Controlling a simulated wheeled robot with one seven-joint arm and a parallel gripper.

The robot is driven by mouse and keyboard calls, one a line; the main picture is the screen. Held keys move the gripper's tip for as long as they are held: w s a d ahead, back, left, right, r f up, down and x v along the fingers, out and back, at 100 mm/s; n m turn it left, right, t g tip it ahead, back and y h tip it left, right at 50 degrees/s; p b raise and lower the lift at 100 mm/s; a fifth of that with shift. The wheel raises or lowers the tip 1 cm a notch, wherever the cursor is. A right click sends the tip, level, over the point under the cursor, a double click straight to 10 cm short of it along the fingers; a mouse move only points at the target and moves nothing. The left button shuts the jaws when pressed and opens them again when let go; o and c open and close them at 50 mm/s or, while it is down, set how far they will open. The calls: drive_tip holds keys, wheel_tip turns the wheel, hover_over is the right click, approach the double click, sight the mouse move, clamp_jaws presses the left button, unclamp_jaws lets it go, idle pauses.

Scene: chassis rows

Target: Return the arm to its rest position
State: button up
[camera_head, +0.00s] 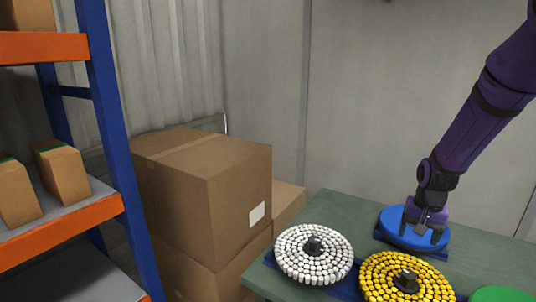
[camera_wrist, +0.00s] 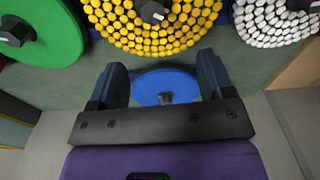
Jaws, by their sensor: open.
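My purple arm reaches in from the upper right in the head view. My gripper (camera_head: 426,232) points down just over a blue disc (camera_head: 392,221) near the back of the green table. In the wrist view my gripper (camera_wrist: 162,88) has its two dark fingers spread apart, with the blue disc (camera_wrist: 150,84) and its small grey centre knob (camera_wrist: 165,98) between and beyond them. Nothing is held between the fingers. I cannot tell whether the fingers touch the disc.
On the green table (camera_head: 345,207) stand a white-beaded disc (camera_head: 290,252), a yellow-beaded disc (camera_head: 380,285) and a green disc (camera_head: 500,295). Cardboard boxes (camera_head: 190,190) are stacked left of the table. A blue and orange shelf rack (camera_head: 108,130) stands far left. A wall is behind.

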drive_tip(key=s+a+r+n+t, duration=0.1)
drive_tip(key=s+a+r, duration=0.1)
drive_tip(key=r, duration=0.3)
drive_tip(key=s+a+r+n, duration=0.1)
drive_tip(key=s+a+r, duration=0.1)
drive_tip(key=r, duration=0.4)
drive_tip(key=s+a+r+n+t, duration=0.1)
drive_tip(key=s+a+r+n, duration=0.1)
drive_tip(key=s+r, duration=0.4)
drive_tip(key=s+a+r+n+t, duration=0.2)
drive_tip(key=s+a+r, duration=0.3)
drive_tip(key=s, duration=1)
wheel_tip(320, 180, up, 3)
drive_tip(key=shift+s+f+t, duration=0.2)
drive_tip(key=shift+s+t, duration=0.1)
